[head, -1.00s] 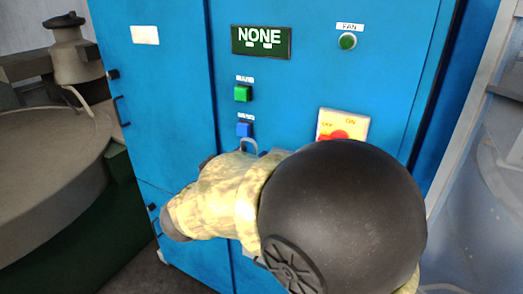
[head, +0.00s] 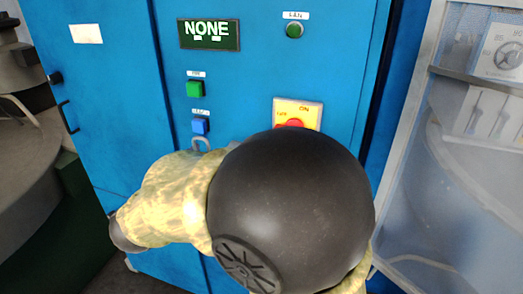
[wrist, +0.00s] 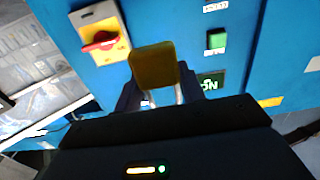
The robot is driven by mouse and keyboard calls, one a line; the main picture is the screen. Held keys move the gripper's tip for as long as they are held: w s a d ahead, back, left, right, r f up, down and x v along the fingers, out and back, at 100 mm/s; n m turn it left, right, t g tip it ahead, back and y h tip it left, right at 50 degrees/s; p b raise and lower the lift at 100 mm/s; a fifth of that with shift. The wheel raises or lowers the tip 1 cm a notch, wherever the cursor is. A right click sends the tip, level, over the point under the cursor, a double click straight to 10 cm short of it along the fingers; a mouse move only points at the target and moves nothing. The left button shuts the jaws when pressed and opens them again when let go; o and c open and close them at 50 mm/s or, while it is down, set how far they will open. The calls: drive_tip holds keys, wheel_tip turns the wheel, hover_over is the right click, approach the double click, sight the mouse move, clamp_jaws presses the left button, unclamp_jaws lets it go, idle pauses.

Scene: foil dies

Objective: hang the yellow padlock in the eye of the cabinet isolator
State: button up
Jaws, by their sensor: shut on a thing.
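The yellow padlock (wrist: 153,66) is held between the dark fingers of my gripper (wrist: 157,92) in the wrist view. My gripper is shut on it. The padlock body and my fingers are hidden there behind my arm. The cabinet isolator (head: 311,113) is a yellow plate with a red handle, right of the shackle. It also shows at upper left in the wrist view (wrist: 99,36), apart from the padlock. I cannot make out its eye.
The blue cabinet (head: 255,70) carries a green button (head: 195,89), a blue button (head: 200,126), a dark display (head: 209,34) reading NONE and a green fan button (head: 294,30). A clear-panelled enclosure (head: 440,180) stands at right. Dark green machinery (head: 75,225) stands at left.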

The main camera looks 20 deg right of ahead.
idle(0.4)
drive_tip(key=w+d+f+n+t+y, duration=0.15)
drive_tip(key=w+f, duration=0.25)
drive_tip(key=f, duration=0.8)
drive_tip(key=w+f+n+y, duration=0.15)
drive_tip(key=w+f, duration=0.25)
drive_tip(key=f, duration=0.8)
drive_tip(key=s+d+f+n+y, duration=0.1)
drive_tip(key=s+d+f+y, duration=0.1)
drive_tip(key=f, duration=0.6)
drive_tip(key=s+d+f+n+t+y, duration=0.1)
drive_tip(key=s+d+f+y, duration=0.2)
drive_tip(key=f, duration=0.6)
drive_tip(key=s+d+f+n+t+y, duration=0.1)
drive_tip(key=d+f, duration=0.3)
drive_tip(key=f, duration=0.4)
drive_tip(key=shift+s+d+f+n+y, duration=0.4)
drive_tip(key=shift+s+n+y, duration=0.2)
drive_tip(key=shift+s+y, duration=0.25)
drive_tip(key=shift+a, duration=0.1)
